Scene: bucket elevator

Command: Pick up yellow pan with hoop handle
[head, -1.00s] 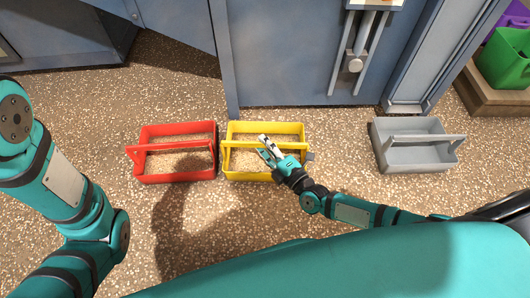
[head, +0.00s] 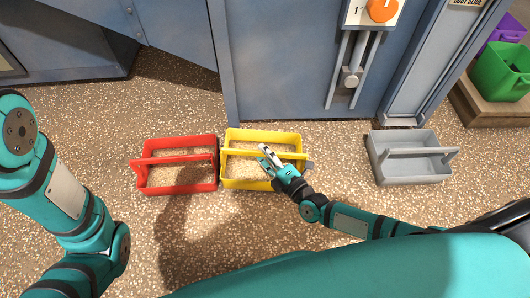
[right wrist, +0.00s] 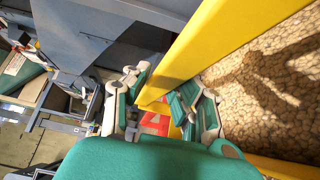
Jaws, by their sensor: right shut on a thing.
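The yellow pan (head: 240,131) is an open rectangular tray on the gravelly ground, with a hoop handle across its top. My right gripper (head: 268,160) is over the pan, toward its right side, shut on the handle. In the right wrist view the fingers (right wrist: 158,106) close around the end of a yellow bar (right wrist: 215,45) of the pan. Whether the pan bears on the ground or hangs slightly above it, I cannot tell. My left arm shows at the left edge of the head view; its gripper is out of the picture.
A red pan (head: 176,191) stands close to the left of the yellow one. A grey pan (head: 378,167) stands further right. A blue metal cabinet (head: 285,75) rises just behind. Green (head: 498,75) and purple (head: 510,30) containers are at the far right. Ground between yellow and grey pans is clear.

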